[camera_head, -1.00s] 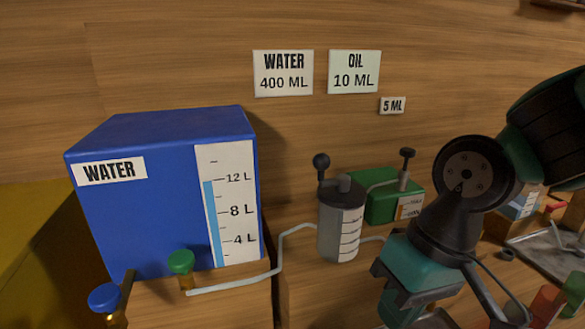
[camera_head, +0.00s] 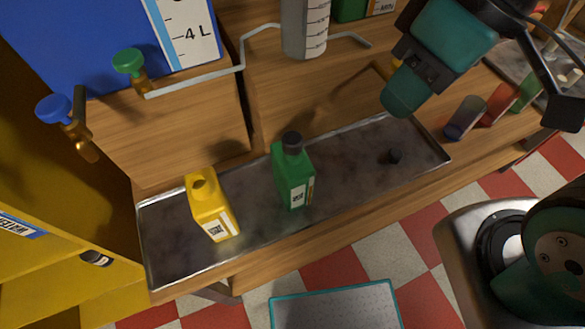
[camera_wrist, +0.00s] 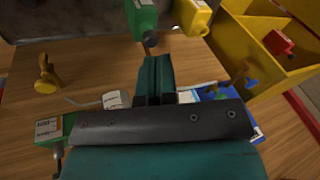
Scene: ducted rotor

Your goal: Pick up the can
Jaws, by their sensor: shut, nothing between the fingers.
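Two containers stand on a metal tray (camera_head: 345,187): a yellow can-like jug (camera_head: 211,207) at the left and a green bottle (camera_head: 293,178) with a dark cap near the middle. I cannot tell which container the task calls the can. The wrist view shows the green bottle (camera_wrist: 141,17) and the yellow jug (camera_wrist: 192,16) at its top edge, beyond the fingertips. My gripper (camera_head: 400,100) is shut and empty, up and to the right of both in the head view. Its teal fingers also show in the wrist view (camera_wrist: 154,75), apart from both containers.
Several small coloured cylinders, one of them red (camera_head: 497,105), stand right of the tray. A blue water tank (camera_head: 95,35) with a green-knobbed tap (camera_head: 129,62) and a grey measuring cylinder (camera_head: 305,28) are behind. Yellow shelving (camera_head: 40,275) is at the left.

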